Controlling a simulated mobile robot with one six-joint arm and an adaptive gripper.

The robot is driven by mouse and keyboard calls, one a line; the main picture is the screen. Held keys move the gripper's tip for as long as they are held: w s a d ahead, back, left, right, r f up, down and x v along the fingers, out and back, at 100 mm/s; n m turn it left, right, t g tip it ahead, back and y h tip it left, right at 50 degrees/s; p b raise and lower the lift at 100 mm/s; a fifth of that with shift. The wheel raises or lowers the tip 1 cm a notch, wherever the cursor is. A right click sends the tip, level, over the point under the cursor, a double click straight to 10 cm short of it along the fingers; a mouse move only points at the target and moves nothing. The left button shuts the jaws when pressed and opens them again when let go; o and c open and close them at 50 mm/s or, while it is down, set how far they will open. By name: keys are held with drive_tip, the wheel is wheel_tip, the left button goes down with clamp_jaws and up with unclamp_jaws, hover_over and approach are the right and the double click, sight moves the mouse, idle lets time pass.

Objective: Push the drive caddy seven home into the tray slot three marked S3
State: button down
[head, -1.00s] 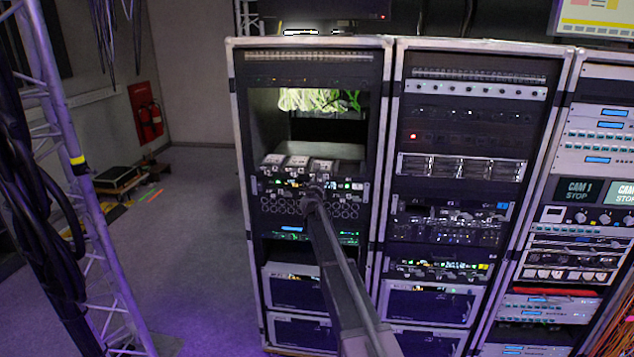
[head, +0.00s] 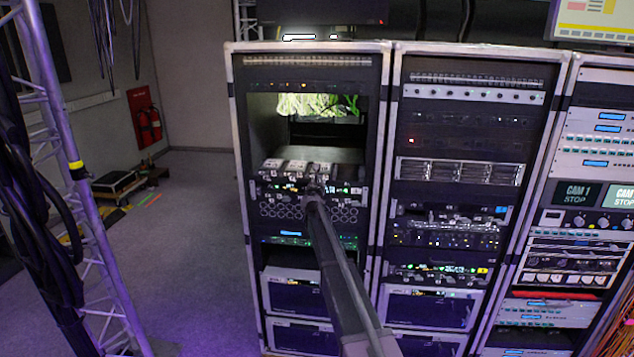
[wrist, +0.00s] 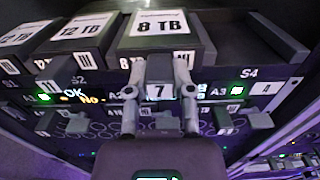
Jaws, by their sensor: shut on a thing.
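Drive caddy seven (wrist: 163,50) carries a drive with a white "8 TB" label, and a "7" tag shows on its front. My gripper (wrist: 162,70) is shut on its front handle, one finger on each side. The caddy sits in the bay between the S2 and S4 marks; the S3 mark itself is hidden. I cannot tell how far its front stands out from the tray face. In the head view, my gripper (head: 316,187) reaches the front of the tray (head: 265,189) in the left rack, partly covering the caddy.
Two 12 TB drives (wrist: 88,38) stand close on the left. The bay at S4 (wrist: 240,60) looks empty above; a caddy handle (wrist: 259,120) juts out below it. Tray side walls and rack posts (head: 378,150) bound the space.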

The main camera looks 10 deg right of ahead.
drive_tip(key=shift+w+d, duration=0.2)
drive_tip(key=shift+w, duration=0.45)
drive_tip(key=shift+c, duration=2)
unclamp_jaws()
drive_tip(key=shift+s, duration=0.1)
drive_tip(key=v, duration=1.2)
drive_tip(key=shift+r, duration=0.15)
